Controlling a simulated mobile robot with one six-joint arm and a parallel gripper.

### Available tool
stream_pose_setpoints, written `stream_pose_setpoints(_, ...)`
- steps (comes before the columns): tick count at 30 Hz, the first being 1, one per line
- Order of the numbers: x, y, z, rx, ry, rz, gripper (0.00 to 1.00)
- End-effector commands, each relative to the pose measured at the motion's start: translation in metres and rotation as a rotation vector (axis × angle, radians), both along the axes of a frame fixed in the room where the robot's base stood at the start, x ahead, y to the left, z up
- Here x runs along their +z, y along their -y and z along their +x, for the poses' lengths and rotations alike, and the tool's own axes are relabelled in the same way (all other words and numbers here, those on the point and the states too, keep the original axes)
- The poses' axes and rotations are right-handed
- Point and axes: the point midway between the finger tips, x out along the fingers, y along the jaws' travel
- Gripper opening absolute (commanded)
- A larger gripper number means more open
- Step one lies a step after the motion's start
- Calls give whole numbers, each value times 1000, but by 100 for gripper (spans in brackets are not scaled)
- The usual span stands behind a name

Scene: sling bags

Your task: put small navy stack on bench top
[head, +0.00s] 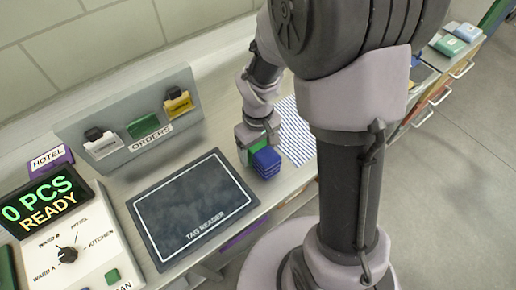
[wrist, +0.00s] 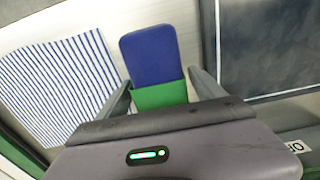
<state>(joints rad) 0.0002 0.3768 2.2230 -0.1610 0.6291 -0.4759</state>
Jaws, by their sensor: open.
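The small navy stack (head: 267,162) sits on the bench top (head: 215,115), between the tag reader and a blue-striped cloth. It looks layered in the head view. In the wrist view its navy top (wrist: 150,55) lies just beyond and between my finger tips. A green piece (wrist: 160,96) adjoins the navy and lies between the fingers; it also shows beside the stack in the head view (head: 257,147). I cannot tell whether it is part of the stack. My gripper (head: 254,140) is open and low over the bench, with its fingers (wrist: 158,82) either side and visible gaps.
The dark tag reader pad (head: 190,205) lies left of the stack. The striped cloth (head: 293,130) lies to its right. An orders rack (head: 135,125) with tags stands behind. A control panel (head: 65,245) reading "0 PCS READY" is at the left.

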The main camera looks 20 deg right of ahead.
Motion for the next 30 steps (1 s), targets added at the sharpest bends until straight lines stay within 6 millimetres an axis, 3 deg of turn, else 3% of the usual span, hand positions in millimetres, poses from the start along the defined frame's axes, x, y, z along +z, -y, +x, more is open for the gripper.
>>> stream_pose_setpoints(6,67,0,1,0,6,0,78)
stream_pose_setpoints(9,92,0,1,-1,5,1,78)
stream_pose_setpoints(17,136,-2,-6,-50,42,12,78)
stream_pose_setpoints(20,183,-10,-29,-202,153,60,78)
stream_pose_setpoints(24,238,-25,-80,-457,314,186,78)
stream_pose_setpoints(27,257,-33,-109,-591,391,276,78)
stream_pose_setpoints(30,264,-38,-125,-660,428,331,78)
